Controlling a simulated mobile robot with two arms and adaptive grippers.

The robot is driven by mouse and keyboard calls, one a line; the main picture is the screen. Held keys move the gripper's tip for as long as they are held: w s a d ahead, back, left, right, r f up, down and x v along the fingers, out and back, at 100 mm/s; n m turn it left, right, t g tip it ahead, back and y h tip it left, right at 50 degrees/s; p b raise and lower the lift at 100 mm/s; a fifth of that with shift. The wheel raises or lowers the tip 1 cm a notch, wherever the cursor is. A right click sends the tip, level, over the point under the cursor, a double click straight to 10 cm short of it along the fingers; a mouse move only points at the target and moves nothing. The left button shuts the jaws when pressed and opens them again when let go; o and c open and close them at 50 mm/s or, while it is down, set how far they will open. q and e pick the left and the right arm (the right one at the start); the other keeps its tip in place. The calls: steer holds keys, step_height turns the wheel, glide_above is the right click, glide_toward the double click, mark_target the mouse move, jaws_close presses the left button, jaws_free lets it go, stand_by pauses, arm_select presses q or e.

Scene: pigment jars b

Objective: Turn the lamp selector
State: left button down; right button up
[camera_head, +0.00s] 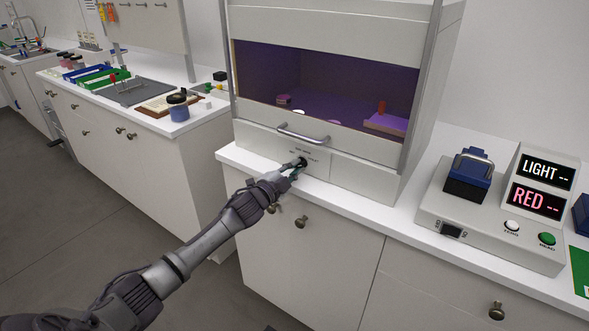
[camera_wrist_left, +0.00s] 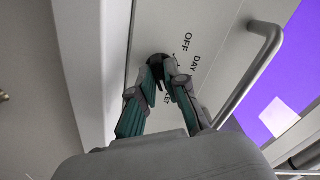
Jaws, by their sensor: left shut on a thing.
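The lamp selector is a small dark knob (camera_head: 303,161) on the front panel of the white cabinet (camera_head: 262,142). It also shows in the left wrist view (camera_wrist_left: 160,60), largely hidden by my fingers. The words OFF and DAY are printed on the panel beside it. A third label is partly covered and only its end shows. My left gripper (camera_head: 297,167) reaches in from the left and is shut on the knob; in the wrist view its two fingers (camera_wrist_left: 163,72) lie on either side of it. The knob's pointing direction cannot be made out. My right gripper is not in view.
The cabinet's inside glows purple (camera_head: 335,85) under a raised front. A bar handle (camera_head: 302,134) runs just above the selector. A device (camera_head: 488,230) with LIGHT and RED displays stands on the right counter. Drawer knobs (camera_head: 302,222) stick out below.

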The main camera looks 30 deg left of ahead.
arm_select(q)
steer(key=shift+f, duration=0.1)
steer(key=c, duration=1.2)
jaws_free()
steer(key=s, duration=0.8)
steer(key=s+a, duration=0.1)
steer(key=s, duration=0.3)
